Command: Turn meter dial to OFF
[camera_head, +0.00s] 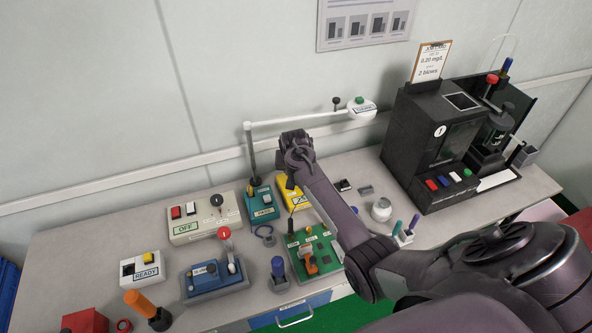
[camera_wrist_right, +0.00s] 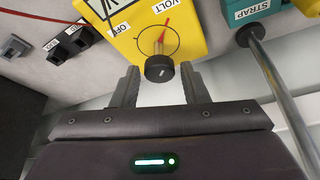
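The yellow meter (camera_head: 285,192) stands on the bench, partly hidden behind my right forearm. In the right wrist view, the yellow meter (camera_wrist_right: 190,30) has a black dial knob (camera_wrist_right: 159,69) with a thin ring and a red pointer. The pointer points toward the VOLT label (camera_wrist_right: 160,6); the OFF label (camera_wrist_right: 119,28) lies to the left. My right gripper (camera_head: 296,143) is above the meter. In the wrist view, the right gripper (camera_wrist_right: 161,76) is open, one finger each side of the knob, with visible gaps. My left gripper is out of view.
A teal STRAP box (camera_wrist_right: 245,12) with a metal post stands beside the meter; in the head view the teal box (camera_head: 262,206) is to its left. A green board (camera_head: 325,240) lies in front. A black machine (camera_head: 432,140) stands at the right. A lamp-like arm (camera_head: 300,119) reaches behind.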

